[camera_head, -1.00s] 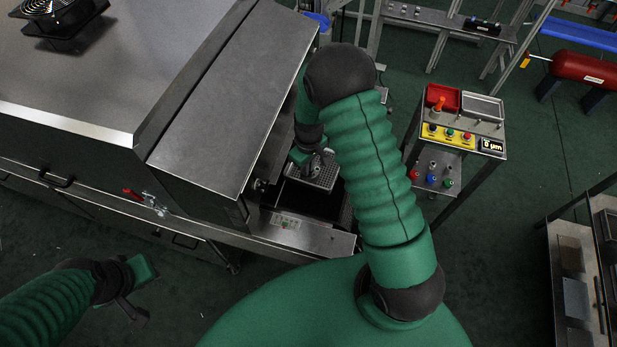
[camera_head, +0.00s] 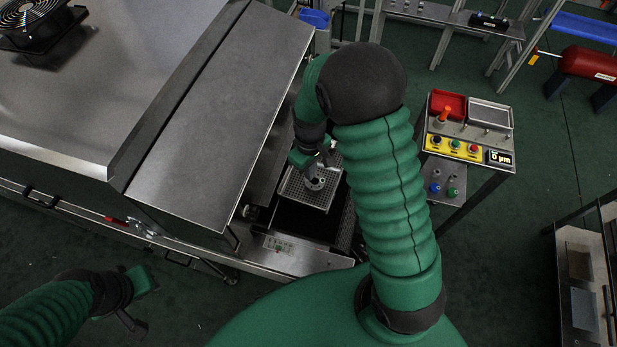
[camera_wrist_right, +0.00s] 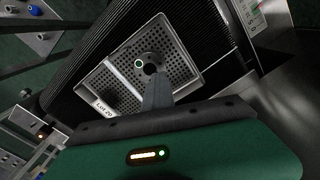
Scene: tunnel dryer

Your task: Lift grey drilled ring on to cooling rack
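The grey drilled ring (camera_wrist_right: 150,62) is a small, dark grey round part on a perforated metal tray (camera_wrist_right: 108,79) labelled "Lot 20" in the right wrist view. In the head view the tray (camera_head: 296,190) lies at the dryer's open end, below my right gripper (camera_head: 315,181). The right gripper's fingertips (camera_wrist_right: 152,72) reach down to the ring and overlap it; whether they grip it is unclear. My left gripper (camera_head: 136,322) hangs at the lower left, away from the tray, its fingers too dark to read. I cannot tell which thing is the cooling rack.
The dryer's steel hood (camera_head: 215,110) stands left of my right arm. A dark ribbed conveyor (camera_wrist_right: 85,60) lies under the tray. A control stand (camera_head: 468,148) with buttons and trays is to the right. A shelved frame (camera_head: 580,235) stands at far right. Open floor lies between.

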